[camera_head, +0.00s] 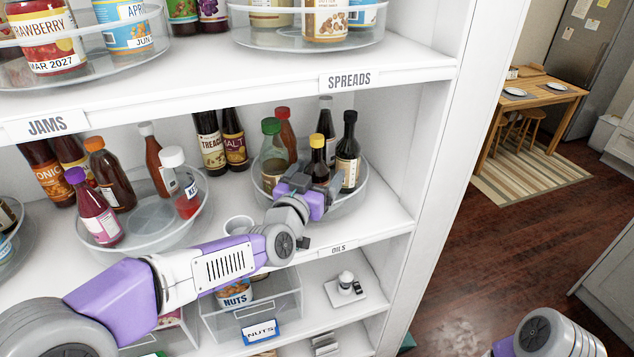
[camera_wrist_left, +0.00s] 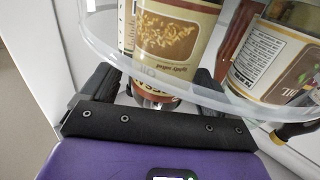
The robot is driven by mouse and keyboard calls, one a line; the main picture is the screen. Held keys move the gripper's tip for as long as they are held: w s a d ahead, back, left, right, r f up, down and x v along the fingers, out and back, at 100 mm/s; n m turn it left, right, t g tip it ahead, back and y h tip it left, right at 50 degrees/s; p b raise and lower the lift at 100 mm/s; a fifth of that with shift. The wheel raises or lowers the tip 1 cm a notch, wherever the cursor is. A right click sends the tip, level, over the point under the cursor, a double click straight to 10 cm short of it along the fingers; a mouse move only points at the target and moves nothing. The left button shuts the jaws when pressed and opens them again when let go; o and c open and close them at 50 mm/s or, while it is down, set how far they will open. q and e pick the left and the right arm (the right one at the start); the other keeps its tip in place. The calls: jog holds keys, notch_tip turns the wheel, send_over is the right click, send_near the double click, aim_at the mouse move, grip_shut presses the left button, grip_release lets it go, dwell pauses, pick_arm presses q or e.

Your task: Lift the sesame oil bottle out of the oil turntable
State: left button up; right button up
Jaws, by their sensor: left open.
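The clear round oil turntable (camera_head: 345,208) stands on the shelf marked OILS and holds several bottles. In the left wrist view, a bottle with a sesame-seed picture on its label, the sesame oil bottle (camera_wrist_left: 165,38), stands between the fingers of my left gripper (camera_wrist_left: 152,88). The clear turntable rim crosses in front of it. The fingers are open, with a gap beside the bottle. In the head view my left gripper (camera_head: 318,186) reaches over the turntable's front, just before a yellow-capped bottle (camera_head: 317,152). It hides that bottle's lower part, so I cannot tell its label.
Green-capped (camera_head: 272,150), red-capped (camera_head: 285,128) and black-capped bottles (camera_head: 348,150) crowd around in the turntable. The shelf above, marked SPREADS (camera_head: 349,80), hangs over them. Another turntable (camera_head: 150,235) stands left.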

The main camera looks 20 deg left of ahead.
pick_arm(q)
jog(key=shift+c, duration=0.3)
jog(key=c, duration=1.2)
jog(key=shift+r, duration=0.1)
jog(key=shift+c, duration=0.3)
